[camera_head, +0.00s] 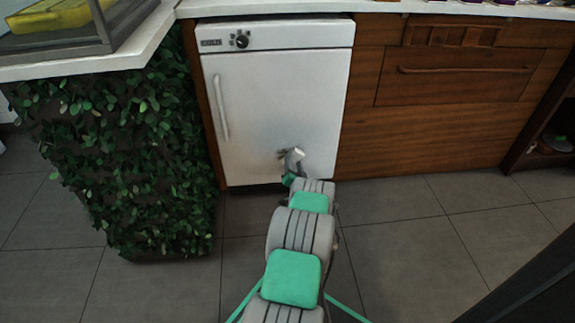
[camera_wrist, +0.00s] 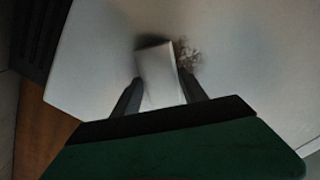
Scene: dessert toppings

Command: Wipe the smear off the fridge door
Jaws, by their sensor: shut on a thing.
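The white fridge door (camera_head: 275,105) is closed, with a vertical handle at its left. A dark, speckled smear (camera_wrist: 187,55) shows on the door beside the held block in the wrist view; only a small dark trace of it shows low on the door in the head view (camera_head: 281,154). My gripper (camera_wrist: 160,80) is shut on a pale, box-shaped block (camera_wrist: 154,62), perhaps a sponge. The block's far end is at or very near the door and may hide part of the smear. In the head view my gripper (camera_head: 293,163) is at the lower door, right of centre.
A wooden cabinet (camera_head: 450,120) with a drawer stands right of the fridge. A leafy green panel (camera_head: 120,150) stands left under a white counter (camera_head: 120,55). The grey tiled floor (camera_head: 420,240) is clear in front.

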